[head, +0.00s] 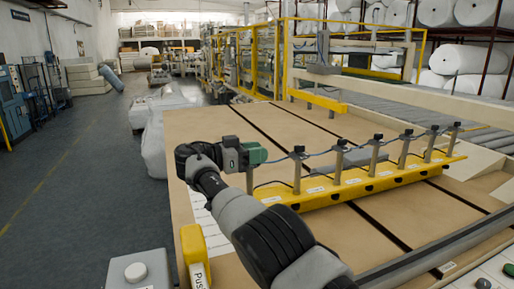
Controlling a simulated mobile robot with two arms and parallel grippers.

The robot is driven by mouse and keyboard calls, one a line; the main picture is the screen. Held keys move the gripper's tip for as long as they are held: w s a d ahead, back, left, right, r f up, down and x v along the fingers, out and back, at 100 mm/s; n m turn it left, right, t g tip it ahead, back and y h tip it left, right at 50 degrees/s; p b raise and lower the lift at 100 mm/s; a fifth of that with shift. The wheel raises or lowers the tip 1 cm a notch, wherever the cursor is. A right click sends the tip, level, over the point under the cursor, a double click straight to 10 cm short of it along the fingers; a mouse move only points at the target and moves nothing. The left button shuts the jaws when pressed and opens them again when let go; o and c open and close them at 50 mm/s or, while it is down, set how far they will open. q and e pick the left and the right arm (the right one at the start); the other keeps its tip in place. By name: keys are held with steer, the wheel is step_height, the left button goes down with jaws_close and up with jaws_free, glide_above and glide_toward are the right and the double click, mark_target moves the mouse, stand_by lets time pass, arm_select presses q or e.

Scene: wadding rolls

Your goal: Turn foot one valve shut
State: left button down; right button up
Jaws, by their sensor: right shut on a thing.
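A yellow bar (340,188) lies across the tan table with a row of upright grey posts, each with a dark cap and a white label by its base. A thin blue hose links their tops. My right gripper (257,154) is at the top of the leftmost post (250,181) and is shut on what it holds there. The gripper hides that post's top, so its valve and how far it is turned cannot be seen. The neighbouring post (297,172) stands free just to the right. My left gripper is not in view.
The tan table (200,130) has dark slots across it. A yellow box marked Push (193,250) and a grey box with a white knob (137,272) stand at the front left. Wrapped white goods (158,135) stand beside the table. Open floor (75,190) is at left.

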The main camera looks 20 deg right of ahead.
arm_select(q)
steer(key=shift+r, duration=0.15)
arm_select(e)
steer(key=shift+g, duration=0.3)
steer(key=o, duration=0.9)
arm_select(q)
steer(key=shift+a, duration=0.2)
arm_select(e)
steer(key=shift+o, duration=0.2)
